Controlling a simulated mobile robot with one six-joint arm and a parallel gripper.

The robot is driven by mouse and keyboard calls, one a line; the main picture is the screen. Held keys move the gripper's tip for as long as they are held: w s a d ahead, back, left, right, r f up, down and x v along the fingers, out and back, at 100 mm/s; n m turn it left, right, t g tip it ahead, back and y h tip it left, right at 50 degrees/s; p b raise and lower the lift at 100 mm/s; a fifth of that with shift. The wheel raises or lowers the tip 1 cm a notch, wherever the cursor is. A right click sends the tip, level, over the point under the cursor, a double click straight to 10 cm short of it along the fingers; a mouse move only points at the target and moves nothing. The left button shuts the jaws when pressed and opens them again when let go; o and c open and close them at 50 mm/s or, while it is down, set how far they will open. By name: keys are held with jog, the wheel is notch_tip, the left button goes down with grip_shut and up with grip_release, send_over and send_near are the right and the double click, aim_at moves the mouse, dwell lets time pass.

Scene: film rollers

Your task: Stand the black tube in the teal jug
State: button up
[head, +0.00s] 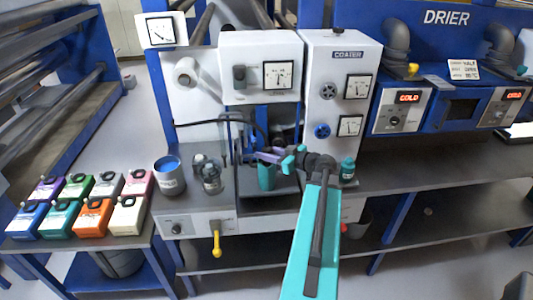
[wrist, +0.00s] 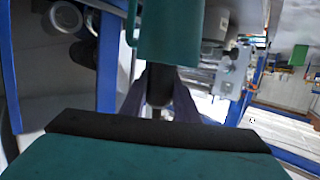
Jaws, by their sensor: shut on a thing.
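The teal jug (head: 266,178) stands on the dark bench of the coater, just below my gripper (head: 268,157). The jug also fills the top middle of the wrist view (wrist: 170,35). My gripper's purple fingers are shut on the black tube (wrist: 160,92), which shows as a short dark piece between them in the wrist view. The tube and the jug overlap in that view; I cannot tell whether the tube's end is inside the jug. The rest of the tube is hard to make out in the head view.
Left of the jug stand a blue-topped can (head: 169,178) and a small glass jar (head: 211,180). A teal bottle (head: 347,170) stands to the right. The white coater cabinets (head: 262,65) rise behind.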

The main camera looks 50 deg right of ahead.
dwell(0.3)
jog(key=o, duration=1.2)
jog(key=shift+c, duration=0.2)
jog(key=shift+s, duration=0.1)
jog(key=b+v, duration=0.1)
jog(key=v, duration=1.2)
jog(key=shift+s, duration=0.3)
jog(key=shift+r, duration=0.1)
